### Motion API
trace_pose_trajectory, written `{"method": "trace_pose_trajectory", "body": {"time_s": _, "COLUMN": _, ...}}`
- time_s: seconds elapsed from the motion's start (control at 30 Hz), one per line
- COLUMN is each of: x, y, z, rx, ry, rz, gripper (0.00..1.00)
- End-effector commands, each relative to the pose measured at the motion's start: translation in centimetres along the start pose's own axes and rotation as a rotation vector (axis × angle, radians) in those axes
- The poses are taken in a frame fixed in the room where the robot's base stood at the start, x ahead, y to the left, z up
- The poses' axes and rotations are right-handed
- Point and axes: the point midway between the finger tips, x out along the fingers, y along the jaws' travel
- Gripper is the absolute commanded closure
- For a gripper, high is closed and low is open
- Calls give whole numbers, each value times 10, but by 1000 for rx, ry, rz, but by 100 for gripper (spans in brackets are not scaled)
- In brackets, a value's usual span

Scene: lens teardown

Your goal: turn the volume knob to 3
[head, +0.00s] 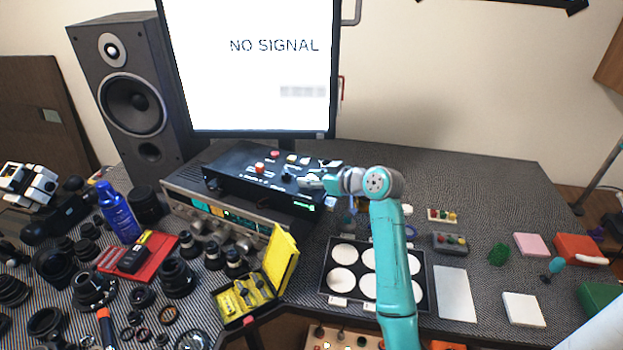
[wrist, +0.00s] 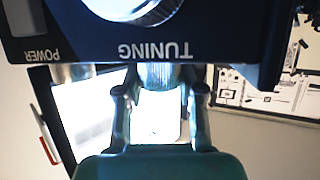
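A dark audio unit (head: 232,184) sits on top of a silver one on the bench. In the wrist view its panel (wrist: 210,38) appears upside down, with the labels TUNING and POWER. A large, bright round dial (wrist: 125,6) is cut off at the top. My gripper (wrist: 160,94) has its two fingers apart, on either side of a ribbed silver knob (wrist: 158,74), with a narrow gap showing on each side. No VOLUME label or number scale is readable, so I cannot tell whether this is the volume knob. In the head view my gripper (head: 312,181) is at the unit's right part.
A monitor (head: 250,70) reading NO SIGNAL stands behind the unit, and a tall speaker (head: 135,105) at its left. An open yellow case (head: 280,264) and several lenses crowd the front left. A tray of white discs (head: 330,298) lies below my arm.

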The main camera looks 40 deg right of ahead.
Motion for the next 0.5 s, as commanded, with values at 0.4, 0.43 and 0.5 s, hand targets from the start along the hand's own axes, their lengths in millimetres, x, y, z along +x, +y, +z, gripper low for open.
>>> {"method": "trace_pose_trajectory", "body": {"time_s": 0.4, "x": 0, "y": -1, "z": 0, "rx": 28, "ry": 1, "rz": 71, "gripper": 97}}
{"method": "trace_pose_trajectory", "body": {"time_s": 0.43, "x": 0, "y": -1, "z": 0, "rx": 35, "ry": 1, "rz": 87, "gripper": 97}}
{"method": "trace_pose_trajectory", "body": {"time_s": 0.5, "x": 0, "y": -2, "z": 0, "rx": 51, "ry": 1, "rz": 127, "gripper": 97}}
